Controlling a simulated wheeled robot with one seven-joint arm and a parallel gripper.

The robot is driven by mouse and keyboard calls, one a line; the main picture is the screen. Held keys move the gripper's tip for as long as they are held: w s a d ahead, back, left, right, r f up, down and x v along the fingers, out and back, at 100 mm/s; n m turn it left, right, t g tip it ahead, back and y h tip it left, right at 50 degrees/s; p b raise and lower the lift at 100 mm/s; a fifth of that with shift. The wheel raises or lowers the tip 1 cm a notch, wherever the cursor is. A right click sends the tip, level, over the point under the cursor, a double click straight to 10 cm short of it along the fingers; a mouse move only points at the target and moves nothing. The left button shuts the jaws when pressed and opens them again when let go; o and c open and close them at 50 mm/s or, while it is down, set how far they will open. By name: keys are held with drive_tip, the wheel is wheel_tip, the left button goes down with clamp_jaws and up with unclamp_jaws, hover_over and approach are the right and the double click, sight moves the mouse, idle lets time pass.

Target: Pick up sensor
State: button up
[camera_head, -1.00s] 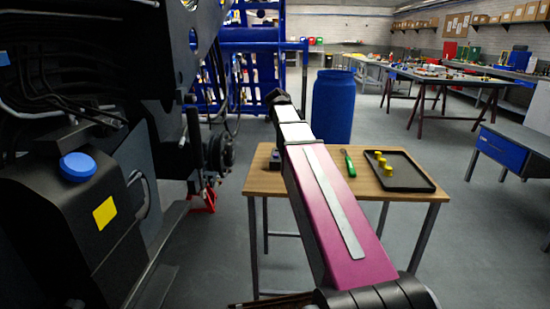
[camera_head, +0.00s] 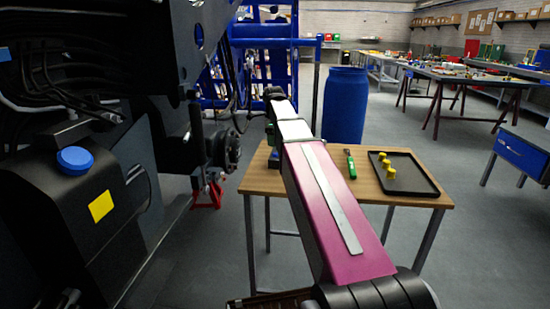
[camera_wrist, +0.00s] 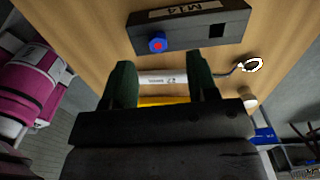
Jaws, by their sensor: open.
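The sensor (camera_wrist: 163,78) looks like a small silver cylinder with printed marks, lying on the wooden table. A dark cable runs from its right side to a ring-shaped metal end (camera_wrist: 251,65). In the wrist view my gripper (camera_wrist: 162,66) is open, with one dark green finger on each side of the cylinder. I cannot tell whether the fingers touch it. Something yellow (camera_wrist: 165,100) shows between the fingers, partly hidden by the gripper body. In the head view my arm hides the sensor and most of the gripper.
A black box marked M14 (camera_wrist: 190,25), with a blue and red knob (camera_wrist: 157,42), lies just beyond the fingers. The wooden table (camera_head: 375,188) also holds a green-handled tool (camera_head: 350,164) and a black tray (camera_head: 418,184) with yellow pieces. The harvester chassis (camera_head: 60,190) stands left.

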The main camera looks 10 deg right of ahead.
sight(275, 154)
drive_tip(key=shift+s+d+f, duration=0.15)
drive_tip(key=shift+f, duration=1.25)
drive_tip(key=shift+s+d+f, duration=0.15)
drive_tip(key=shift+f, duration=1.25)
clamp_jaws()
